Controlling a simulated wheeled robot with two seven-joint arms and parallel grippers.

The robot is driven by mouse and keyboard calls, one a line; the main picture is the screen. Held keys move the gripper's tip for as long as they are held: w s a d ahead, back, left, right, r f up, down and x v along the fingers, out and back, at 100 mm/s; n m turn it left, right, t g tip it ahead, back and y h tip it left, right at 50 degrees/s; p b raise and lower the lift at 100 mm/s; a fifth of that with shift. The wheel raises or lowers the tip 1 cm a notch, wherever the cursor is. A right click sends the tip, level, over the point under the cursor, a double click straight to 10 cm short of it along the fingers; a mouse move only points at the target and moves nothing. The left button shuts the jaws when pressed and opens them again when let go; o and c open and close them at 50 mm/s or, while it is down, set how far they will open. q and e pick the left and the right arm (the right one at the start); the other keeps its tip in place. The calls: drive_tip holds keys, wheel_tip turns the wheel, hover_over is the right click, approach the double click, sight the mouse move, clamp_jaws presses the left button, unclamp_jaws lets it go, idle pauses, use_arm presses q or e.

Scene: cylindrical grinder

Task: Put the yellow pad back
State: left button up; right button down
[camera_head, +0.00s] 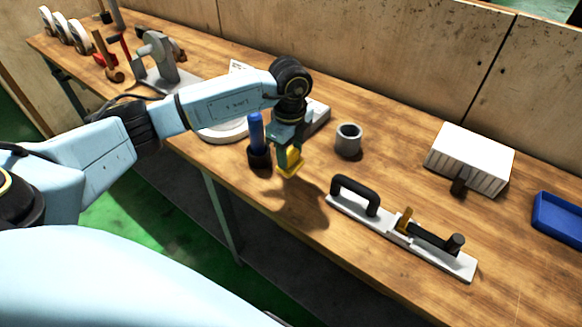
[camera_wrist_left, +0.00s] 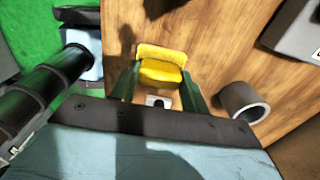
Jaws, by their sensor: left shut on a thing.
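The yellow pad (camera_head: 290,163) is held at the end of my left arm, above the wooden workbench near its front edge. My left gripper (camera_head: 287,148) points down and is shut on it. In the left wrist view the yellow pad (camera_wrist_left: 161,68) sits between the two green fingertips of the left gripper (camera_wrist_left: 158,84). The pad appears clear of the bench, with a shadow below and to its right. A blue-handled tool in a dark holder (camera_head: 258,142) stands close to the left of the gripper. My right gripper is not in view.
A grey cup (camera_head: 348,140) stands just right of the gripper. A white fixture with a black handle (camera_head: 400,229) lies front right. A white ribbed box (camera_head: 470,158) and a blue bin (camera_head: 558,219) are further right. Bare bench lies between them.

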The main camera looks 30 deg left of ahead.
sight(291, 166)
use_arm(q)
drive_tip(key=shift+f, duration=2.6)
drive_tip(key=o, duration=0.9)
drive_tip(key=shift+r, duration=0.1)
wheel_tip(291, 166, up, 12)
drive_tip(key=shift+f, duration=0.1)
